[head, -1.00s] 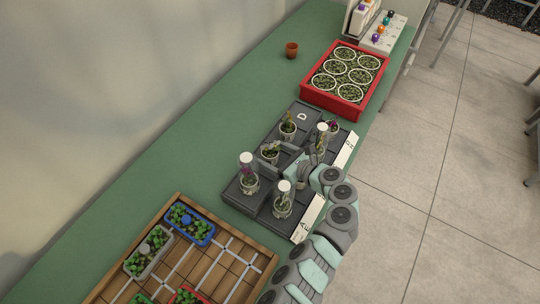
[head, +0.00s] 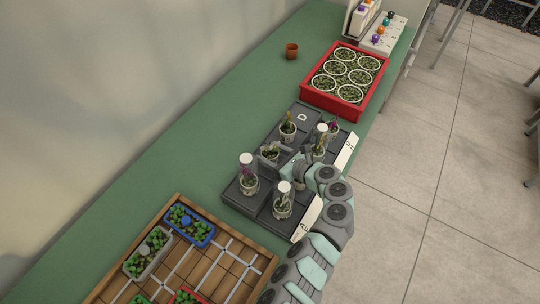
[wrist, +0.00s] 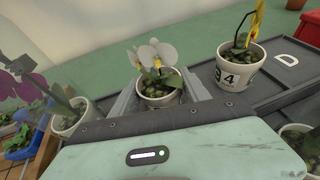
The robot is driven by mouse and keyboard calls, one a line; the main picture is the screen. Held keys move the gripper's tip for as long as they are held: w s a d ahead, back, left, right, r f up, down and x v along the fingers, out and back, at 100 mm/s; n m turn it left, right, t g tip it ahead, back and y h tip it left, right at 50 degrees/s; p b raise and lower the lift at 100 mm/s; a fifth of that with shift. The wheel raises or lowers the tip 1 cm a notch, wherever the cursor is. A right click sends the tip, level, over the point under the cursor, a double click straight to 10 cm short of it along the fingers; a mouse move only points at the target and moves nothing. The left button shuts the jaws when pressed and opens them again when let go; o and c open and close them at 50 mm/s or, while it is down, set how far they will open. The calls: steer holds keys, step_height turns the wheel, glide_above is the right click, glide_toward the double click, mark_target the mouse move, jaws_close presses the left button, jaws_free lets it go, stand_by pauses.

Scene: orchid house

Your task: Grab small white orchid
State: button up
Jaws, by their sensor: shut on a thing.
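The small white orchid (wrist: 153,54) stands upright in a small white pot with dark pebbles in the middle of the wrist view. My gripper (wrist: 163,91) is shut on its pot (wrist: 160,98), with one grey finger on each side. The gripper body hides the lower part of the pot. In the head view my gripper (head: 274,156) reaches in from the right to the small plant (head: 270,150) on the dark tray block. I cannot tell whether the pot still touches the tray.
A yellow-flowered orchid in a pot marked 4 (wrist: 240,68) stands close on the right. Potted orchids under clear covers (head: 248,175) (head: 284,200) stand nearby. A red crate (head: 345,106) is behind, a wooden tray (head: 225,275) in front. Green bench (head: 200,150) is clear to the left.

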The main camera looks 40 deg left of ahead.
steer(key=c, duration=0.3)
steer(key=shift+r, duration=0.1)
steer(key=shift+c, duration=0.2)
